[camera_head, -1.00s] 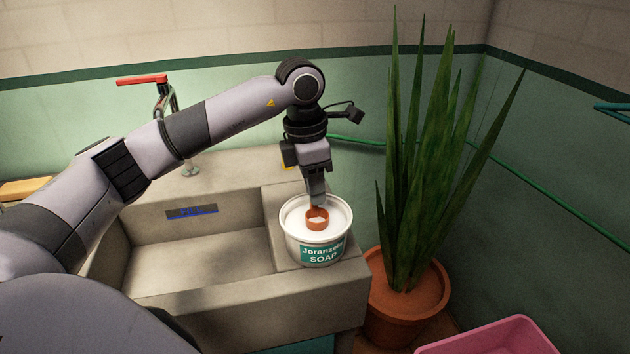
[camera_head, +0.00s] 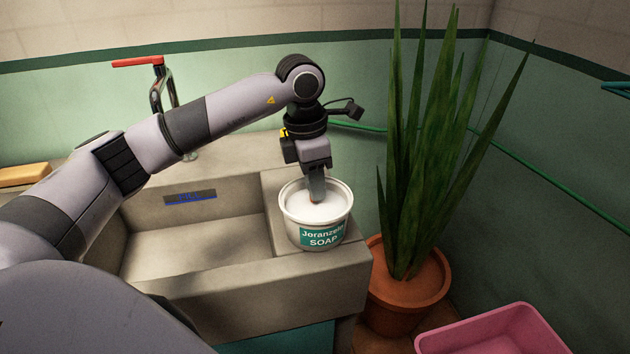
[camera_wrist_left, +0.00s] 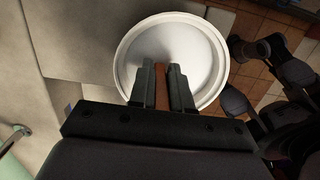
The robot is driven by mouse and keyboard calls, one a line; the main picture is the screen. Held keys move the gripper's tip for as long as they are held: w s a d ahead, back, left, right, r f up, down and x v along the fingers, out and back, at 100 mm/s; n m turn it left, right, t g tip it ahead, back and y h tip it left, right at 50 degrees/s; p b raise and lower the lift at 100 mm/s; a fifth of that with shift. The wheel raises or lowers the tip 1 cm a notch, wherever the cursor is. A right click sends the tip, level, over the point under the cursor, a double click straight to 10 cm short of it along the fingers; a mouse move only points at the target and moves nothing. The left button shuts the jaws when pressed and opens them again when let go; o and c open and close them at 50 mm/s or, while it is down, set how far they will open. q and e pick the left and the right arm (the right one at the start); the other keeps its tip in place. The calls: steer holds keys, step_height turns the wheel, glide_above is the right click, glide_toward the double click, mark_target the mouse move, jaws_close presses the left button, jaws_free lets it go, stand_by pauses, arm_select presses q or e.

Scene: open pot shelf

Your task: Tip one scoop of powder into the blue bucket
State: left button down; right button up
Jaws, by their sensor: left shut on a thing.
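My left gripper (camera_head: 315,198) points straight down over the white soap tub (camera_head: 322,238), its fingertips inside the rim. It is shut on the orange-brown scoop (camera_wrist_left: 162,88), whose handle shows between the fingers in the left wrist view. The powder also shows in the left wrist view (camera_wrist_left: 182,45). I cannot make out a blue bucket in these frames. My right gripper is not recognisable in either view.
The tub stands on the right ledge of a stone sink (camera_head: 200,305). A potted plant (camera_head: 408,298) stands right of it, and a pink basin (camera_head: 490,335) is at the bottom right. A red-handled tap (camera_head: 138,62) is behind my arm. A teal surface (camera_head: 285,340) shows below the sink.

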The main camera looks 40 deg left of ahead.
arm_select(q)
step_height(320, 180, up, 5)
steer(key=p, duration=0.3)
steer(key=shift+r+p, duration=0.1)
steer(key=shift+p, duration=0.3)
step_height(320, 180, up, 4)
steer(key=p, duration=0.3)
